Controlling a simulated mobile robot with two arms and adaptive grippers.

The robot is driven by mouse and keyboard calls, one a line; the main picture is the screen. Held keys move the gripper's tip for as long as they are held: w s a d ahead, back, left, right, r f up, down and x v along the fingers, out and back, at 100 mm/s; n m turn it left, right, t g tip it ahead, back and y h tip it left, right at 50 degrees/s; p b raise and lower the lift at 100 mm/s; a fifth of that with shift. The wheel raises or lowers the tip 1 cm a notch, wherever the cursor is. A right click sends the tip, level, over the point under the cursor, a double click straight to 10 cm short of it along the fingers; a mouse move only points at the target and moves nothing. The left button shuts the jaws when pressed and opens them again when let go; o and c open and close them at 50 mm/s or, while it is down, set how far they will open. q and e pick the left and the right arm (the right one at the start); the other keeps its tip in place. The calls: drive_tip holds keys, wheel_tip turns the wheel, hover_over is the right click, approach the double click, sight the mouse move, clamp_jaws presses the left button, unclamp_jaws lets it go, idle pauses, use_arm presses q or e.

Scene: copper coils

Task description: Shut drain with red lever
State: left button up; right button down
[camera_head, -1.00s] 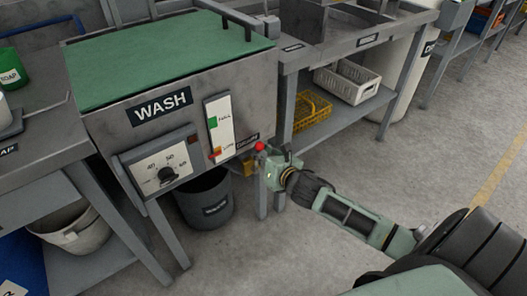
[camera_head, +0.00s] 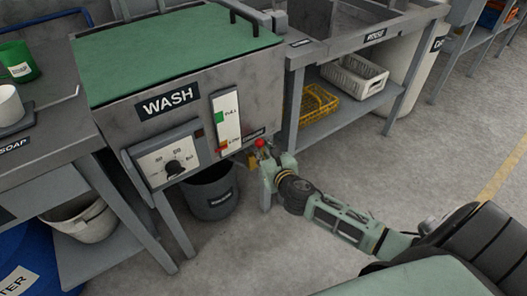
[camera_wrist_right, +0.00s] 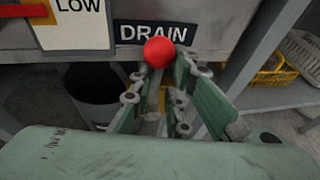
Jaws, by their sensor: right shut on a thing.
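The drain lever's red ball (camera_head: 260,143) shows at the lower right corner of the wash tank (camera_head: 180,97), just below the DRAIN label. In the right wrist view the red ball (camera_wrist_right: 159,52) stands in front of the label (camera_wrist_right: 153,33). My right gripper (camera_head: 266,158) is at the lever, its fingers (camera_wrist_right: 160,85) closed in around it just below the ball. The lever's shaft is mostly hidden by the fingers. My left gripper is out of view.
A grey bucket (camera_head: 212,193) stands on the floor under the tank. A dial (camera_head: 173,167) and a level gauge (camera_head: 227,118) are on the tank's front. A yellow basket (camera_head: 318,104) and a white crate (camera_head: 353,77) sit on the shelf to the right.

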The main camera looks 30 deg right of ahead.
drive_tip(key=shift+s+a+f, duration=0.15)
drive_tip(key=shift+a+f, duration=0.05)
drive_tip(key=shift+a, duration=0.25)
drive_tip(key=c, duration=1.6)
unclamp_jaws()
drive_tip(key=shift+a+r, duration=0.1)
drive_tip(key=shift+a, duration=0.1)
drive_tip(key=shift+d+r, duration=0.1)
drive_tip(key=shift+d, duration=0.1)
drive_tip(key=shift+s, duration=0.1)
drive_tip(key=v, duration=1.1)
drive_tip(key=shift+s+r, duration=0.1)
drive_tip(key=shift+s, duration=0.2)
